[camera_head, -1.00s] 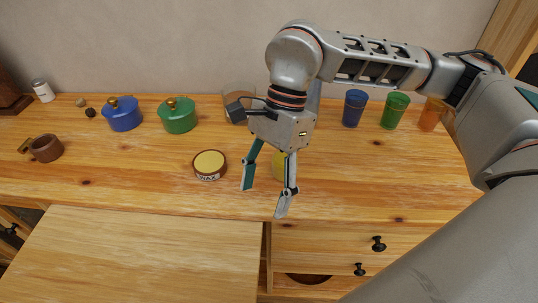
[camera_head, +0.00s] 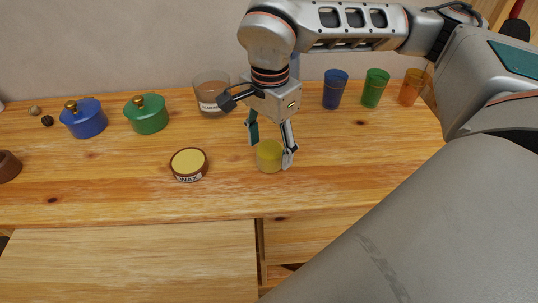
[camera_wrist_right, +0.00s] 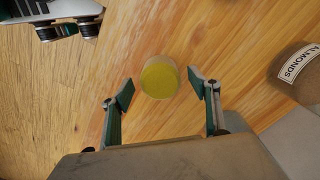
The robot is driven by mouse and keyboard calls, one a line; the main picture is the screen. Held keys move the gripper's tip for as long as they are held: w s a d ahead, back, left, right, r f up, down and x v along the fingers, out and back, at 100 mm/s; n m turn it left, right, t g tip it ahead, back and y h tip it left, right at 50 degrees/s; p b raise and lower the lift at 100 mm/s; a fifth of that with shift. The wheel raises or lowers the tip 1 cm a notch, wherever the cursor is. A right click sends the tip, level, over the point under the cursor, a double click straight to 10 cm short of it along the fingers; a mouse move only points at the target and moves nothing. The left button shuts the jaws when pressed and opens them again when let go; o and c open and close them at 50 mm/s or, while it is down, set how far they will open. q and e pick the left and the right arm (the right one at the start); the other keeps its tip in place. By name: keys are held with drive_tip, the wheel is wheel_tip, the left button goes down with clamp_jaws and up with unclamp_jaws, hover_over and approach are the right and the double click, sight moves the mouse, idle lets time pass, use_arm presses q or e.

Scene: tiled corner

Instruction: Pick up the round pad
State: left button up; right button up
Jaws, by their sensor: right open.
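The round pad is a yellow disc-like piece (camera_head: 269,157) on the wooden counter, right of the wax tin. It also shows in the right wrist view (camera_wrist_right: 160,77). My right gripper (camera_head: 270,149) is open and pointed down at it. In the head view one finger is behind the pad's left side and the other is at its right. In the right wrist view the pad sits just beyond and between the fingertips, with gaps on both sides. A grey and black part at the upper left of that view may be my left gripper (camera_wrist_right: 62,25); its fingers are not clear.
The wax tin (camera_head: 188,164) stands left of the pad. A jar labelled almonds (camera_head: 211,97), a green pot (camera_head: 146,115) and a blue pot (camera_head: 83,119) stand behind. Blue (camera_head: 335,90), green (camera_head: 375,88) and orange (camera_head: 411,88) cups stand at the back right.

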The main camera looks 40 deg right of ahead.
sight(270, 148)
drive_tip(key=shift+f, duration=1.05)
drive_tip(key=c, duration=1.2)
use_arm(q)
drive_tip(key=shift+w+a, duration=0.1)
drive_tip(key=shift+w, duration=0.35)
use_arm(e)
drive_tip(key=shift+o, duration=0.2)
use_arm(q)
drive_tip(key=shift+s, duration=0.15)
use_arm(e)
drive_tip(key=shift+r, duration=0.15)
use_arm(q)
drive_tip(key=r+p, duration=0.2)
drive_tip(key=p, duration=0.1)
drive_tip(key=shift+s+d, duration=0.2)
drive_tip(key=shift+d, duration=0.2)
use_arm(e)
wheel_tip(270, 148, up, 20)
